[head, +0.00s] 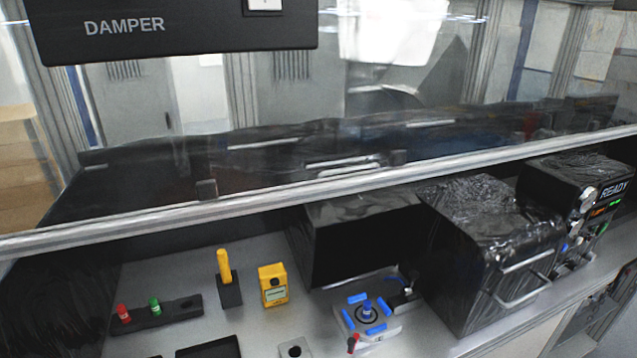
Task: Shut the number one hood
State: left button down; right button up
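A fume hood fills the view, with a clear sash (250,165) whose metal bottom rail (330,183) slopes from the lower left up to the right. The sash is raised: below the rail there is an open gap onto the hood's work surface. A black panel marked DAMPER (180,28) hangs above, with a white plate (265,4) cut off by the top edge. I cannot read a hood number. Neither of my grippers is in view.
On the grey work surface (200,270) are a black holder (160,314) with red and green caps, a yellow-handled tool (224,265), a yellow meter (273,284), a fixture with blue pads (367,316), a black box (350,240), a black machine with a handle (490,250) and a READY unit (575,190).

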aim_at(333, 242)
jog(key=k, duration=0.8)
jog(key=z, duration=1)
jog(key=i, duration=0.65)
jog(key=z, duration=0.75)
jog(key=i, duration=1.5)
jog(key=u, duration=0.7)
